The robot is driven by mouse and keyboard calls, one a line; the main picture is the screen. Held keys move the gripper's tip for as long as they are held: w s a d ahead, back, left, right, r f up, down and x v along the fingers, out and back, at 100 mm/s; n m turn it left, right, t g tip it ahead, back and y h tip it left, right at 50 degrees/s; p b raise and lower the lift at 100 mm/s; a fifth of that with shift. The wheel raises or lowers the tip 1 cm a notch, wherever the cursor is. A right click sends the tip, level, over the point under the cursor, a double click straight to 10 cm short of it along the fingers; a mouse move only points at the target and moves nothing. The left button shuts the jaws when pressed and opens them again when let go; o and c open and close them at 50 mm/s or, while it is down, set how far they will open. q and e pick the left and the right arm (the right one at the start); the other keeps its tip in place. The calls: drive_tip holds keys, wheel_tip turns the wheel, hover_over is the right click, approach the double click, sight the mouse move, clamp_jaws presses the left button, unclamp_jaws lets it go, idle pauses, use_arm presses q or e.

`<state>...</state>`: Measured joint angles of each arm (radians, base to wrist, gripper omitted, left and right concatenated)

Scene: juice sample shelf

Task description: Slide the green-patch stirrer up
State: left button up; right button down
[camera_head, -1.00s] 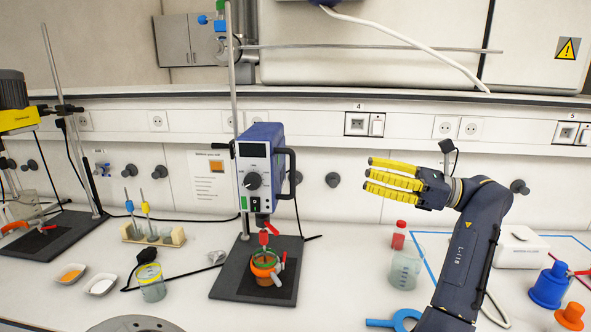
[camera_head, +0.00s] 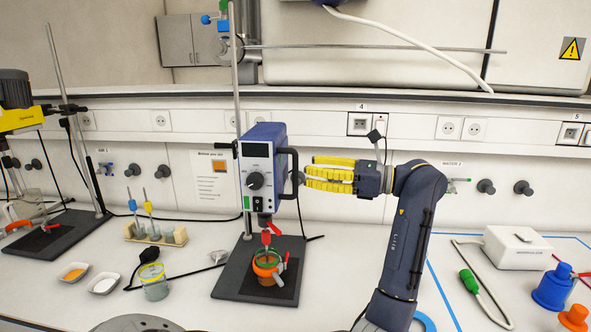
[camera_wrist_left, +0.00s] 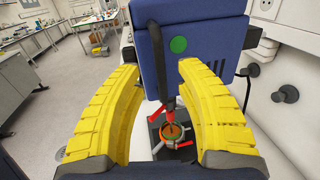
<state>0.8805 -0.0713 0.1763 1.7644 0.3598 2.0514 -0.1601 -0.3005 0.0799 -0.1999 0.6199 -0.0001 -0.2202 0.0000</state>
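The blue stirrer (camera_head: 260,172) is mounted on an upright metal rod (camera_head: 234,80) above a dark base plate (camera_head: 228,285). Its green patch (camera_wrist_left: 179,44) is on the side facing my gripper in the left wrist view. My right gripper is not in view.
A second stirrer with a yellow body (camera_head: 18,118) stands at the far left. A yellow-rimmed beaker (camera_head: 154,286), a small rack (camera_head: 155,236) and two white dishes (camera_head: 104,284) lie left of the base plate.

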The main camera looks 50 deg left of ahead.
sight(296, 196)
use_arm(q)
drive_tip(key=shift+x, duration=2.45)
drive_tip(key=shift+c, duration=0.4)
clamp_jaws()
